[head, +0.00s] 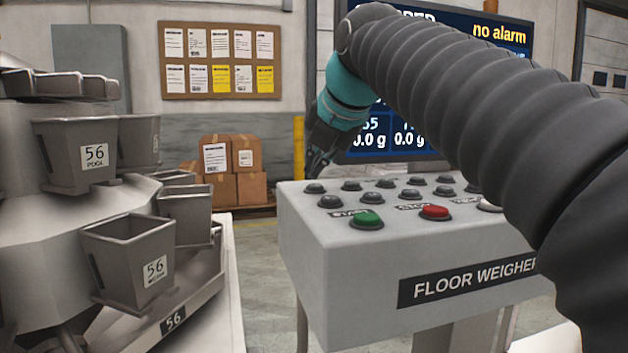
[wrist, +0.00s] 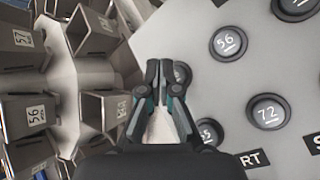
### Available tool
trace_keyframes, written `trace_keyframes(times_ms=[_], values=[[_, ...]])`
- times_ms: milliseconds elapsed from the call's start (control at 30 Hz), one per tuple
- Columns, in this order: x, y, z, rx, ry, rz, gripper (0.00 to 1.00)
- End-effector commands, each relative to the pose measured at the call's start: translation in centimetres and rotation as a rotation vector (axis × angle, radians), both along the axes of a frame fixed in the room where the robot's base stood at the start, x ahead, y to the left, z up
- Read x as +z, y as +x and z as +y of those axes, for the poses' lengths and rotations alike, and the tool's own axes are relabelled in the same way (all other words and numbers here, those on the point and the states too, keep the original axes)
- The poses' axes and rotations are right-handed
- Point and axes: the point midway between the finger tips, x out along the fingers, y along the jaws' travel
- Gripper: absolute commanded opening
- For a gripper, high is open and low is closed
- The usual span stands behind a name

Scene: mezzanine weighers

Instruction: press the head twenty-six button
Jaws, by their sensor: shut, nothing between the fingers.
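The grey control panel (head: 330,245) carries rows of round dark buttons; their labels are too small to read in the head view. In the wrist view, one button reads 56 (wrist: 229,43) and another 72 (wrist: 267,112). A button at the lower middle (wrist: 208,132) is partly hidden and its label seems to end in 5. Another button (wrist: 182,74) is partly covered by my fingertips, its label hidden. I cannot make out a 26 on any button. My gripper (head: 316,165) is shut and empty, pointing down over the panel's back left edge; it also shows in the wrist view (wrist: 164,72).
A green button (head: 366,218) and a red button (head: 435,212) are along the panel's front. A weigher with metal buckets (head: 130,262) stands left, across a gap. Boxes (head: 236,188) and a screen (head: 500,60) reading "no alarm" are behind.

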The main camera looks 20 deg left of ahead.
Motion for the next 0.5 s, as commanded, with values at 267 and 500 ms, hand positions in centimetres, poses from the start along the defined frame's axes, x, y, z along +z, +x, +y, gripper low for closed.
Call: trace_keyframes(times_ms=[267, 500], values=[[0.1, 0.0, 0.0, 0.0, 0.0, 0.0, 0.0], [1.9, 0.0, 0.0, 0.001, 0.001, 0.0, 0.0]])
